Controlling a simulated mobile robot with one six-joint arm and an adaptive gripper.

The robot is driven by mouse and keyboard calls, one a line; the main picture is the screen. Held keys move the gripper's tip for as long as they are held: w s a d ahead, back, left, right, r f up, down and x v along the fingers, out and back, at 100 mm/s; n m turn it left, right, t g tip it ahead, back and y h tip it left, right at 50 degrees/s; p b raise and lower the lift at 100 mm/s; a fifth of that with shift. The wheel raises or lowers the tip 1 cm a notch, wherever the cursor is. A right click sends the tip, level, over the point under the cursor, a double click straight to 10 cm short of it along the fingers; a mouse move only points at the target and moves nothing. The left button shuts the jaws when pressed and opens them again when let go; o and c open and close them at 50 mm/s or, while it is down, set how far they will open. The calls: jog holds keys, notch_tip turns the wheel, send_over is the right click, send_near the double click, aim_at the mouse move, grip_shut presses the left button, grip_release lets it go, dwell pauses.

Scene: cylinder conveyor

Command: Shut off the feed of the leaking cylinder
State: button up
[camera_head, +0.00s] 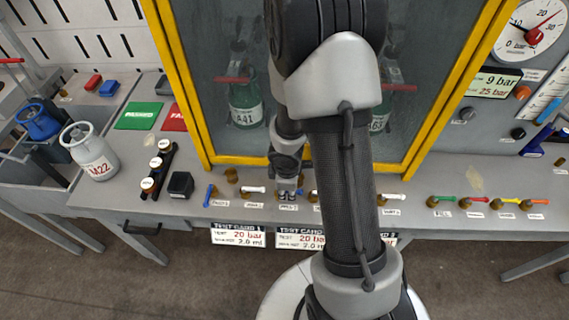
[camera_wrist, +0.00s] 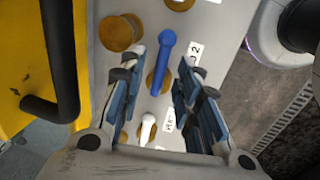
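My gripper (camera_wrist: 160,62) is open, with one finger on each side of a blue valve lever (camera_wrist: 164,62) on a brass body. I cannot tell whether the fingers touch it. A label ending in 2 lies beside that lever. In the head view my gripper (camera_head: 288,192) is low over the valve row at the bench front. A second blue lever (camera_head: 210,194) is at the row's left end. Behind the glass, a green cylinder marked A41 (camera_head: 245,104) stands left; another green cylinder (camera_head: 379,117) is partly hidden by my arm. Which one leaks cannot be told.
A white-handled valve (camera_wrist: 147,130) is close below the blue lever. The yellow cabinet frame (camera_head: 186,85) rises behind the row. More coloured valves (camera_head: 476,201) are at the right, under a gauge (camera_head: 531,32). A grey M22 cylinder (camera_head: 92,155) stands left.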

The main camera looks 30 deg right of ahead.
jog(key=m, duration=0.3)
jog(key=a+m+p, duration=0.1)
jog(key=m, duration=0.1)
jog(key=shift+s+a+r+g+h, duration=0.1)
jog(key=shift+s+g+h, duration=0.2)
jog(key=shift+g+h, duration=0.1)
jog(key=shift+a+r+m+p, duration=0.1)
jog(key=shift+r+m+p, duration=0.25)
jog(key=shift+m+p, duration=0.3)
jog(key=s+a+r+m+p, duration=0.1)
jog(key=r+p, duration=0.3)
jog(key=r, duration=1.1)
jog(key=s+a+r+m+t+p, duration=0.1)
jog(key=s+a+r+m+p, duration=0.1)
jog(key=r, duration=1.3)
jog(key=shift+s+a+t+p, duration=0.3)
jog(key=shift+s+a+p, duration=0.2)
jog(key=shift+s+p, duration=0.65)
jog(key=shift+w+r+p, duration=0.1)
jog(key=shift+w+p, duration=0.2)
jog(key=shift+w, duration=0.05)
